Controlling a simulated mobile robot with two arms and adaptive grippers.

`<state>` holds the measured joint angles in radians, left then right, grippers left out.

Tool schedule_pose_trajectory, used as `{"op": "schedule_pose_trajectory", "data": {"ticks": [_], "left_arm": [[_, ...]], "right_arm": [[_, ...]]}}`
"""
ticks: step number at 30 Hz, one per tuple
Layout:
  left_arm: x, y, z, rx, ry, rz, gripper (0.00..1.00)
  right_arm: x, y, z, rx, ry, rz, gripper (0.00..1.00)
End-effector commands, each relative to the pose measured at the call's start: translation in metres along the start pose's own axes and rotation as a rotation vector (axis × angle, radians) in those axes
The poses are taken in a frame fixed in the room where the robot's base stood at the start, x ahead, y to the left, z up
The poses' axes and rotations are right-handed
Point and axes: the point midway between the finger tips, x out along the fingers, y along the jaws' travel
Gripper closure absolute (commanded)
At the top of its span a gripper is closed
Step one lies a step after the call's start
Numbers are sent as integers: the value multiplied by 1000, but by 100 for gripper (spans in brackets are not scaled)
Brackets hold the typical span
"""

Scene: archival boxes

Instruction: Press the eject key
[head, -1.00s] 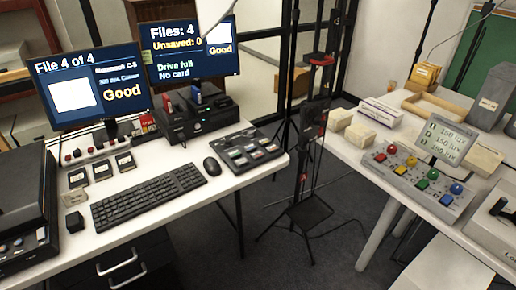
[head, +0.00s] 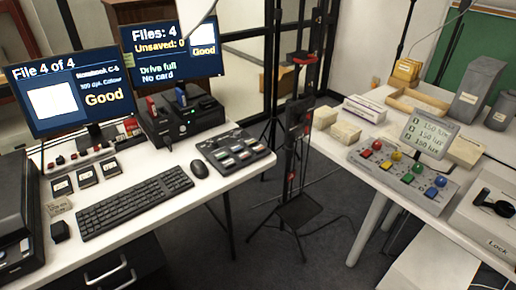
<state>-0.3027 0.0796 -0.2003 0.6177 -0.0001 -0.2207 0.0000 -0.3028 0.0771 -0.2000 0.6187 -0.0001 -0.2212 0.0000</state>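No key that I can read as the eject key shows in the head view. A dark key panel (head: 232,136) with several coloured or pale keys lies on the left desk, behind the mouse (head: 199,168); its key labels are too small to read. A black drive unit (head: 190,122) stands behind it with a green light and red and blue pieces standing in its top. The right monitor (head: 175,50) reads "Files: 4", "Unsaved: 0", "Drive full", "No card" and "Good". The left monitor (head: 70,85) reads "File 4 of 4" and "Good". Neither gripper is in view.
A keyboard (head: 135,200) and several dark cards lie on the left desk (head: 170,238). A black stand (head: 297,210) fills the gap between the desks. The right table holds a grey box with coloured buttons (head: 404,178), a light-level display (head: 427,136) and a "Lock" device (head: 490,222).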

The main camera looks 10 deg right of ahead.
Motion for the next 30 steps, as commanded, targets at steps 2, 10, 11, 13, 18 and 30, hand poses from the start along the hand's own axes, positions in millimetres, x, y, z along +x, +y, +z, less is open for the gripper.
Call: {"op": "schedule_pose_trajectory", "data": {"ticks": [2,10,11,13,18,30], "left_arm": [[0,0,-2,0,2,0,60],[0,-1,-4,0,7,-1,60],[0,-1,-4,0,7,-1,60],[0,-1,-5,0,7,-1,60],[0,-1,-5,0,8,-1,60],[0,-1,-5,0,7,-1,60]], "right_arm": [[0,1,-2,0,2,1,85],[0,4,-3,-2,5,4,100],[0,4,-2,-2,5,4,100],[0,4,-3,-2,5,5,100],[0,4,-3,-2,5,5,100],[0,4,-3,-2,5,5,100]]}}
